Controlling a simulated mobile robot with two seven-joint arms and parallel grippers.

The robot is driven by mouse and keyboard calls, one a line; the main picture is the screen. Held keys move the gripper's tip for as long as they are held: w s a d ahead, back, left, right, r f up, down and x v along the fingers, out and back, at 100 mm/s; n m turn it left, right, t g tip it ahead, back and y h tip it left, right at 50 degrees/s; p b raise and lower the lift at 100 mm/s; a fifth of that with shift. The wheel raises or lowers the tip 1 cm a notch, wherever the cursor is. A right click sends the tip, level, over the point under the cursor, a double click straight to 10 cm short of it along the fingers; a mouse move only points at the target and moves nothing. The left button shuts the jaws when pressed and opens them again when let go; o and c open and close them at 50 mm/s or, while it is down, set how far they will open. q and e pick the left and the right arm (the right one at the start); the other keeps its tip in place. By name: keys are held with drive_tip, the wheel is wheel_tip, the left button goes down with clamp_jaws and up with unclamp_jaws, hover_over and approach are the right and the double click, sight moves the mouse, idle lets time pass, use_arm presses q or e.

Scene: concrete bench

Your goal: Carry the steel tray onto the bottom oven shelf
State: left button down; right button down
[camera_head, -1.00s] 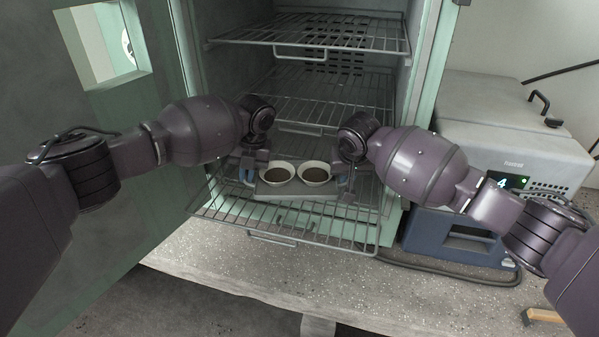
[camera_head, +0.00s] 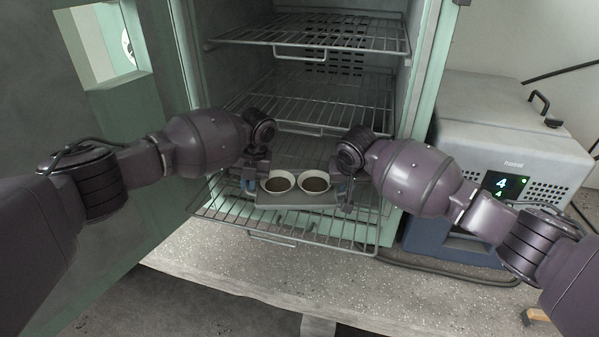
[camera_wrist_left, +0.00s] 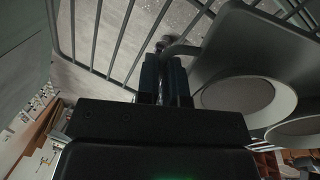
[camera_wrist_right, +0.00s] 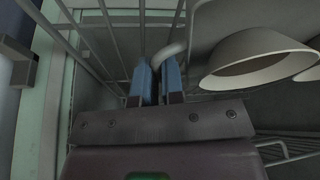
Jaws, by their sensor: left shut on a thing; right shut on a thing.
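The steel tray (camera_head: 298,200) carries two white bowls with dark contents, the left bowl (camera_head: 278,182) and the right bowl (camera_head: 314,182). My left gripper (camera_head: 250,180) is shut on the tray's left handle, and the handle shows between its fingers in the left wrist view (camera_wrist_left: 168,55). My right gripper (camera_head: 343,192) is shut on the right handle, also seen in the right wrist view (camera_wrist_right: 160,80). The tray looks level, above the pulled-out bottom oven shelf (camera_head: 270,237), a wire rack. I cannot tell whether the tray touches it.
A middle rack (camera_head: 330,95) and a top rack (camera_head: 320,32) are inside the oven above. The open oven door (camera_head: 130,200) stands at left. A grey device with a lit display (camera_head: 510,140) stands at right. The bench edge (camera_head: 250,290) runs in front.

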use_arm(q)
drive_tip(key=shift+f, duration=0.6)
use_arm(e)
drive_tip(key=shift+f, duration=0.7)
use_arm(q)
drive_tip(key=c, duration=1.2)
unclamp_jaws()
drive_tip(key=shift+c, duration=0.2)
use_arm(e)
drive_tip(key=c, duration=1.2)
unclamp_jaws()
drive_tip(key=shift+r, duration=0.1)
drive_tip(key=shift+c, duration=0.2)
